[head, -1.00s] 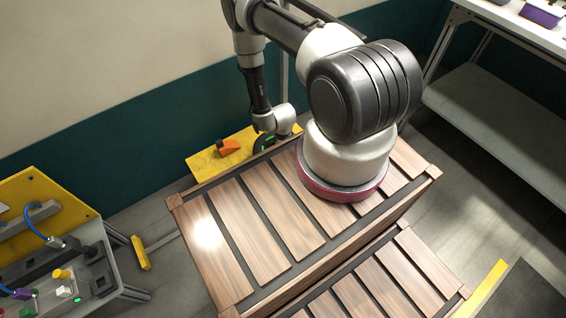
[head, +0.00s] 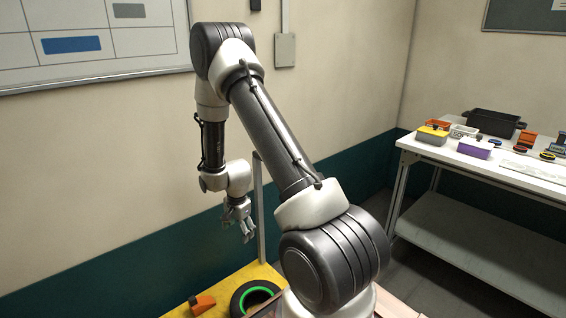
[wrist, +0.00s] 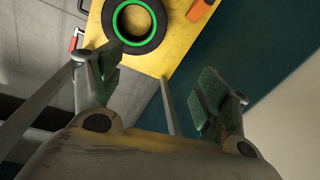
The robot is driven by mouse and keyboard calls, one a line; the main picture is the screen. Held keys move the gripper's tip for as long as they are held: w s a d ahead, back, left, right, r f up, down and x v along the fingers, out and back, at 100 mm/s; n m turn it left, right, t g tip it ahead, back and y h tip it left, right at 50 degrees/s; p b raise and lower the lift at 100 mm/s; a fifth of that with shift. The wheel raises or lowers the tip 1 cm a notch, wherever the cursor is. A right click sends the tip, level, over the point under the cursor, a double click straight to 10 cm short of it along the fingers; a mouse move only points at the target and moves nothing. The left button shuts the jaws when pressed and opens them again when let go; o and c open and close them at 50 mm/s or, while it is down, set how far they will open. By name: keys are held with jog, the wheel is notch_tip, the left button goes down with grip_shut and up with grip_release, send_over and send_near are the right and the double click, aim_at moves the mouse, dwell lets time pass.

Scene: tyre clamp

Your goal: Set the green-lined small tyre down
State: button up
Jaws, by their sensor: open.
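The green-lined small tyre (head: 238,301) lies flat on the yellow stand (head: 262,271), partly hidden by my arm in the head view. In the wrist view the tyre (wrist: 140,49), black with a bright green inner ring, shows at the top, resting on the yellow surface (wrist: 187,45). My gripper (head: 246,231) is raised well above the stand and apart from the tyre. In the wrist view my gripper's fingers (wrist: 158,85) are spread, with nothing between them.
An orange block (head: 202,304) lies beside the tyre on the stand. A grey post (head: 259,205) rises close to my gripper. The wall is behind. A white table (head: 420,153) with several bins stands at the right.

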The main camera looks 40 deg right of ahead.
jog(key=s+a+r+n+t, duration=0.1)
jog(key=s+r+n, duration=0.3)
jog(key=r, duration=1)
jog(key=s+a+r+n+t, duration=0.1)
jog(key=s+r+n, duration=0.25)
jog(key=r, duration=0.95)
jog(key=s+r+n, duration=0.4)
jog(key=s+r, duration=0.2)
jog(key=s, duration=0.4)
jog(key=s+r+n, duration=0.3)
jog(key=s+r, duration=0.3)
jog(key=s, duration=0.4)
jog(key=shift+s+a+n+t, duration=0.25)
jog(key=shift+s+n+t, duration=0.1)
jog(key=shift+t, duration=0.05)
